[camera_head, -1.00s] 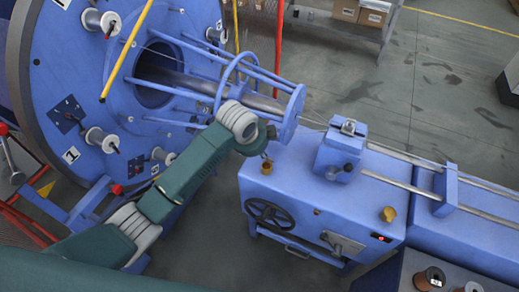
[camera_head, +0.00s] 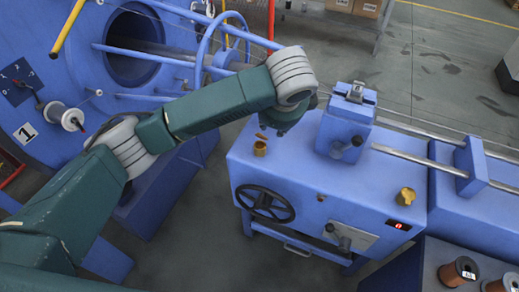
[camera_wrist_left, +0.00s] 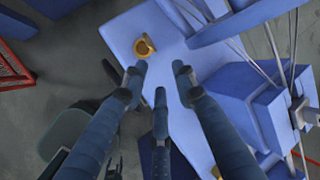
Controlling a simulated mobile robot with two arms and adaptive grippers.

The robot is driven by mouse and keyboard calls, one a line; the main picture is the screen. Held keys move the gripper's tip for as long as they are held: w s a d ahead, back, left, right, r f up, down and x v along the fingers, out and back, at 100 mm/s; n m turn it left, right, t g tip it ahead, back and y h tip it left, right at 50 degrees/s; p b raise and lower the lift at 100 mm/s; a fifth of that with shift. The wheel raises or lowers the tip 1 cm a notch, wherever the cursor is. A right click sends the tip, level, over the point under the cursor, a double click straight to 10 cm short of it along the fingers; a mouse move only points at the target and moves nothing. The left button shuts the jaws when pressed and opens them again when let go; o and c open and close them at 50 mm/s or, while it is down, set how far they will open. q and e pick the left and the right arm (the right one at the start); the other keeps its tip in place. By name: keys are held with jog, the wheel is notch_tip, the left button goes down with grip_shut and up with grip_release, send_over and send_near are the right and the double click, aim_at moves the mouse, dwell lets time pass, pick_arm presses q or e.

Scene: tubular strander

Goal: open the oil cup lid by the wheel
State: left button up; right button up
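The brass oil cup (camera_head: 260,148) by the black handwheel (camera_head: 265,203) stands on the blue machine top. A small brass flap (camera_head: 261,135) shows just behind its mouth and looks raised. In the left wrist view the oil cup (camera_wrist_left: 145,46) lies just beyond the left fingertip and shows a rounded rim; I cannot tell whether the lid is fully open. My left gripper (camera_wrist_left: 160,78) has its three fingers spread, with nothing between them. In the head view its fingers are hidden behind the wrist, to the right of and behind the cup. My right gripper is not in view.
A second brass cup (camera_head: 405,196) stands at the right front of the machine top. A blue clamp block (camera_head: 345,125) with rails stands right of my wrist. The blue rotor (camera_head: 60,70) with rods is at the left. Copper spools (camera_head: 458,271) sit at the lower right.

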aim_at(258, 133)
pick_arm(q)
jog(key=w+a+f, duration=0.1)
jog(key=f, duration=0.2)
jog(key=w+a+f+y+b, duration=0.1)
jog(key=w+a+f, duration=0.1)
jog(key=f, duration=0.1)
jog(key=w+a+f+y+b, duration=0.1)
jog(key=w+f, duration=0.1)
jog(key=f, duration=0.2)
jog(key=shift+a+n+t, duration=0.3)
jog(key=shift+a+t, duration=0.05)
jog(key=shift+t, duration=0.05)
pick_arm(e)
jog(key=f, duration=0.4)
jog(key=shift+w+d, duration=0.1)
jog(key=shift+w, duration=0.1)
pick_arm(q)
grip_shut()
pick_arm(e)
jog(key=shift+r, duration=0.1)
